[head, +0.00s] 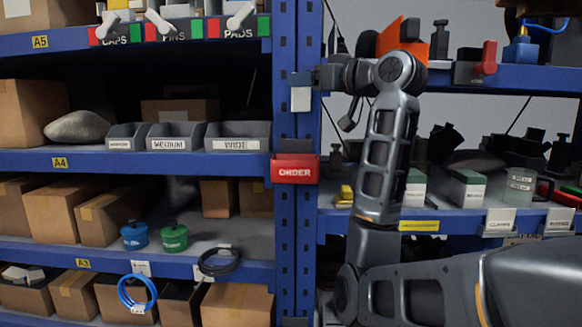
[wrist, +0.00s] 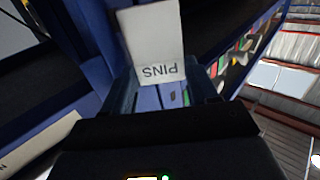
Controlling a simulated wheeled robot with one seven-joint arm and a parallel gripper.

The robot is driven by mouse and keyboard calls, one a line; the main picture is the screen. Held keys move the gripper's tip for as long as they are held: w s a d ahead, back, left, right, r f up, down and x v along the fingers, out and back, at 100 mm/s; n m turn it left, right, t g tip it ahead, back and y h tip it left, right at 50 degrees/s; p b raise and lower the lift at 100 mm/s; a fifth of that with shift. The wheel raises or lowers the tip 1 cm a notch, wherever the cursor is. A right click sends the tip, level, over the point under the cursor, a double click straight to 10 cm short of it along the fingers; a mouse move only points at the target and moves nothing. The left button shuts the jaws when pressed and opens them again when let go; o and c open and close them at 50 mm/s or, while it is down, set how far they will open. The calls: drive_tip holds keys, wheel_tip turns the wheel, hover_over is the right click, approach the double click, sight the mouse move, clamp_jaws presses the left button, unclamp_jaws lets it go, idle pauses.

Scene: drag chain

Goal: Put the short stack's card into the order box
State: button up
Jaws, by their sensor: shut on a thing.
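My gripper (head: 301,77) is shut on a white card (head: 301,99), which hangs below the fingers in front of the blue upright post. In the wrist view the card (wrist: 154,42) is between the fingertips of my gripper (wrist: 165,92), and it reads PINS upside down. The red order box (head: 295,170), lettered ORDER, is fixed at the post lower down, almost straight below the card. The card is above the box and apart from it. The inside of the box is hidden from the head view. Labels CAPS, PINS (head: 174,31) and PADS mark the top shelf at left.
Grey bins (head: 238,136) marked MEDIUM and WIDE stand on the left middle shelf. Blue and green pots (head: 174,237) sit below. The right shelf holds tools and green-topped boxes (head: 468,190) behind my arm. The space between card and order box looks mostly clear.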

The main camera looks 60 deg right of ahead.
sight(303, 104)
drive_tip(key=shift+f+b, duration=0.3)
drive_tip(key=shift+f, duration=2.2)
drive_tip(key=o, duration=1.1)
drive_tip(key=shift+s, duration=0.1)
drive_tip(key=shift+s+a, duration=0.1)
drive_tip(key=shift+s, duration=0.45)
drive_tip(key=b+v, duration=0.1)
drive_tip(key=v, duration=0.5)
drive_tip(key=shift+s+a+b, duration=0.2)
drive_tip(key=shift+a+b, duration=0.15)
drive_tip(key=shift+a, duration=0.05)
